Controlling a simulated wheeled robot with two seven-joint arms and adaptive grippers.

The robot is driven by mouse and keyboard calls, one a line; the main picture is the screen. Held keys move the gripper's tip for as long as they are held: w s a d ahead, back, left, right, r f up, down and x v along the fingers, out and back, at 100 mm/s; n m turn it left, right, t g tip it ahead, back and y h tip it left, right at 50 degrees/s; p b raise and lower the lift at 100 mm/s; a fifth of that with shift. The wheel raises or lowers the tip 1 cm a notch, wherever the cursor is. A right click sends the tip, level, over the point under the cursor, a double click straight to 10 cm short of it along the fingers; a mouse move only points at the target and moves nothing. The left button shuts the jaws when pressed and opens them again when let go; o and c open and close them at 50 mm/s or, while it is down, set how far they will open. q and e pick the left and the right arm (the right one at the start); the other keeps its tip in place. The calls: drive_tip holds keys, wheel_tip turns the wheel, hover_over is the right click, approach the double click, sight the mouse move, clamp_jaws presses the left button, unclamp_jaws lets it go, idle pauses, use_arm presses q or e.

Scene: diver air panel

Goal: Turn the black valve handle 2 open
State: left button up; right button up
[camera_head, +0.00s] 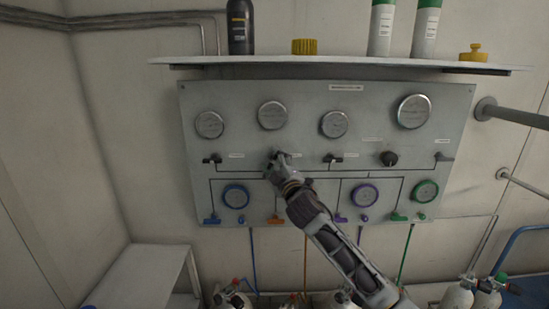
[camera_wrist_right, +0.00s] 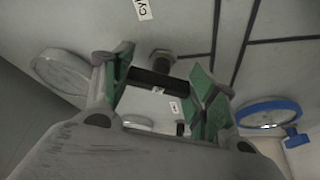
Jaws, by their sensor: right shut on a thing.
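The grey air panel (camera_head: 370,108) on the wall carries a row of black valve handles below its round gauges. My right gripper (camera_head: 279,157) is at the second handle from the left, which it mostly hides in the head view. In the right wrist view the black valve handle 2 (camera_wrist_right: 155,80) is a dark bar spanning between the green-padded fingers of my right gripper (camera_wrist_right: 160,88). The gripper is shut on it. My left gripper is not in view.
Other black handles sit along the row, at the left (camera_head: 212,160) and to the right (camera_head: 333,159), with a black knob (camera_head: 389,158) further right. Coloured gauges and small valves line the lower panel. A shelf (camera_head: 340,64) with bottles juts out above.

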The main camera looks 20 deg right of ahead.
drive_tip(key=shift+r+n+g+y+p, duration=0.15)
drive_tip(key=shift+n+g+y+p, duration=0.4)
drive_tip(key=shift+n, duration=1.25)
drive_tip(key=shift+n+g+h, duration=0.25)
drive_tip(key=shift+n+g, duration=0.1)
drive_tip(key=shift+n, duration=0.05)
drive_tip(key=o, duration=1)
drive_tip(key=shift+o, duration=0.2)
drive_tip(key=shift+s, duration=0.1)
drive_tip(key=s+d, duration=0.1)
drive_tip(key=s, duration=1)
drive_tip(key=shift+s+d+f, duration=0.15)
drive_tip(key=shift+s+f, duration=0.2)
drive_tip(key=shift+f, duration=0.05)
